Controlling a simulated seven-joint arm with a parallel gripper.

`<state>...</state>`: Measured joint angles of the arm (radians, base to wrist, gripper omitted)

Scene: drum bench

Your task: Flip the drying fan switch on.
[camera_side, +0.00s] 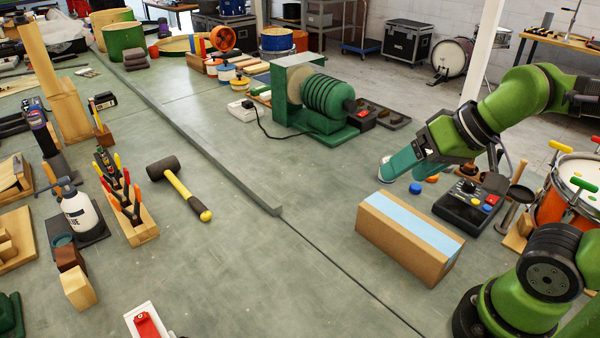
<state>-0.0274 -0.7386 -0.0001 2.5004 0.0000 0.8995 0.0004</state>
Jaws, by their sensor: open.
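A red switch (146,325) on a white base lies at the bottom edge, left of centre; its lower part is cut off by the frame. I cannot tell its on or off position, nor whether it belongs to the drying fan. An orange round fan (222,38) stands far back on the bench; I cannot see whether it turns. My gripper (384,174) is at the right, open, with teal fingers pointing down and left. It is behind the cardboard box, far from both the red switch and the fan. I see nothing between its fingers.
A cardboard box (400,245) with blue tape is in front of my gripper. A black control box (470,203) with coloured buttons is beside it. A green motor (320,95) stands behind. A mallet (180,187) and tool rack (130,210) are left.

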